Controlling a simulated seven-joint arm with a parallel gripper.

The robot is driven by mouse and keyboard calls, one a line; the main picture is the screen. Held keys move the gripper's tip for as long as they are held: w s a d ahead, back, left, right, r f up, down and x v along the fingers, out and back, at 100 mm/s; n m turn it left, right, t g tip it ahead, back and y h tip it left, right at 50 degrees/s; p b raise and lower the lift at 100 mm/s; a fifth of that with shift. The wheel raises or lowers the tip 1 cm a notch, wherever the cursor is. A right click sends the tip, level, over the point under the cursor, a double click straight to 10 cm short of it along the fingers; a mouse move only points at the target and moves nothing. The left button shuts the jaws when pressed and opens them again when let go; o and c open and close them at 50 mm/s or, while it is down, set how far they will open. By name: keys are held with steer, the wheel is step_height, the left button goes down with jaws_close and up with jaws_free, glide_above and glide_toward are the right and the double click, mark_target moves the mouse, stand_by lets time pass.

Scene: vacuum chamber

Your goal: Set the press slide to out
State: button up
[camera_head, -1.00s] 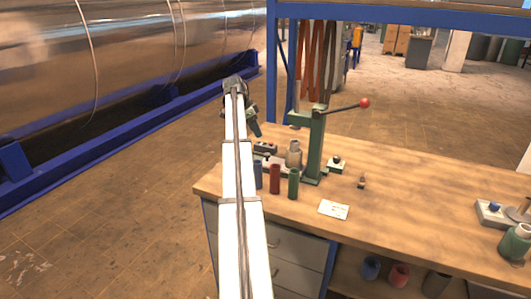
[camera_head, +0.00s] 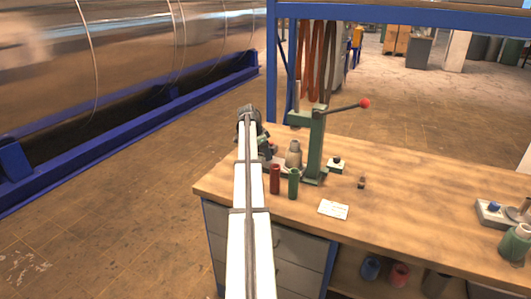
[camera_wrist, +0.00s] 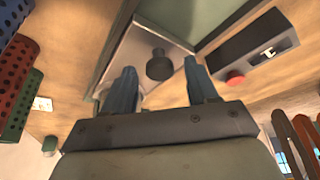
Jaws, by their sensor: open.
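The green press (camera_head: 316,145) stands on the wooden bench, its lever ending in a red knob (camera_head: 364,103). In the wrist view, a grey metal plate (camera_wrist: 140,50), which looks like the press slide, carries a short dark knob (camera_wrist: 159,65). My gripper (camera_wrist: 161,75) is open and empty. Its two blue fingers appear on either side of the knob in that view; I cannot tell whether they touch it or how far above it they are. In the head view my arm covers most of the gripper and part of the slide.
A red cylinder (camera_head: 275,179) and a green cylinder (camera_head: 293,183) stand close to my arm. A grey bottle-shaped part (camera_head: 293,155) is beside the press. A dark box with a red button (camera_wrist: 235,78) lies near the right finger. The bench's middle (camera_head: 410,210) is mostly clear.

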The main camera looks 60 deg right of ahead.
jaws_close()
stand_by(0.6)
